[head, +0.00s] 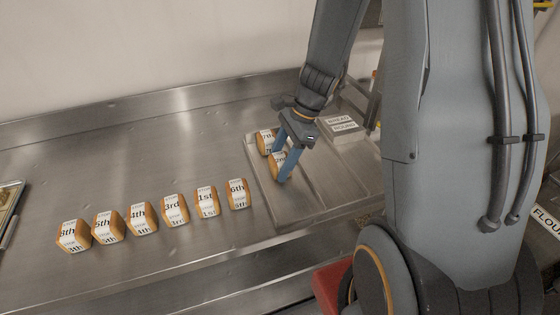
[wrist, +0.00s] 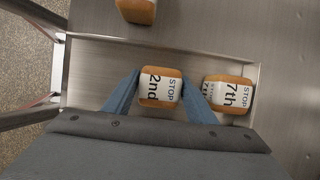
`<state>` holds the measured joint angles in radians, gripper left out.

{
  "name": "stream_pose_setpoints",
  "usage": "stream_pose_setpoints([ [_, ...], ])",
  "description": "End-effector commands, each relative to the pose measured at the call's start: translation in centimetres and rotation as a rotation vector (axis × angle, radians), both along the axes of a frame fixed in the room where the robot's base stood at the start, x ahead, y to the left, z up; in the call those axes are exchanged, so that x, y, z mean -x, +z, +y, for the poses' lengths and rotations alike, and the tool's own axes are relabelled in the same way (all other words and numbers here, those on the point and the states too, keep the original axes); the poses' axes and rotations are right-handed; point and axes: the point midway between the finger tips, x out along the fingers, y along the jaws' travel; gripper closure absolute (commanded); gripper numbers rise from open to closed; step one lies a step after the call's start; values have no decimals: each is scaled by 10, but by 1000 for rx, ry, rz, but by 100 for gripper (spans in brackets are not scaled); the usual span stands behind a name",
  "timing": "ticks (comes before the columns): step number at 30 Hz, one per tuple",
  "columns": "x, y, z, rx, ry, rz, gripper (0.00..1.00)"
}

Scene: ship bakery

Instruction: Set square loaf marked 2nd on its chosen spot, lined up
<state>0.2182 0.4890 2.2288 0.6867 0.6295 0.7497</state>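The square loaf marked 2nd (wrist: 160,88) is between the two fingers of my gripper (wrist: 161,77) in the wrist view. The fingertips meet its left and right sides, so my gripper looks shut on it. In the head view my gripper (head: 281,160) points down over the left lane of the metal tray (head: 300,215), and its fingers partly cover the 2nd loaf (head: 276,158). The loaf marked 7th (wrist: 229,94) lies beside it in the same lane, with a small gap between them. I cannot tell whether the 2nd loaf touches the tray floor.
Several numbered loaves stand in a slanting row on the steel counter, from the 8th loaf (head: 73,236) to the 6th loaf (head: 238,194) near the tray. A labelled block (head: 342,125) stands at the tray's back.

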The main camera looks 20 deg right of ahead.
Motion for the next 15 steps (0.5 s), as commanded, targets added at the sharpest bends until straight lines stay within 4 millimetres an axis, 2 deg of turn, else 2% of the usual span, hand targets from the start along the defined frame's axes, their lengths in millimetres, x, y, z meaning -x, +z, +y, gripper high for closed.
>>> stream_pose_setpoints([
  [10, 0, 1, 0, 0, 0, 0, 38],
  [15, -1, 12, -4, -1, -1, -3, 38],
])
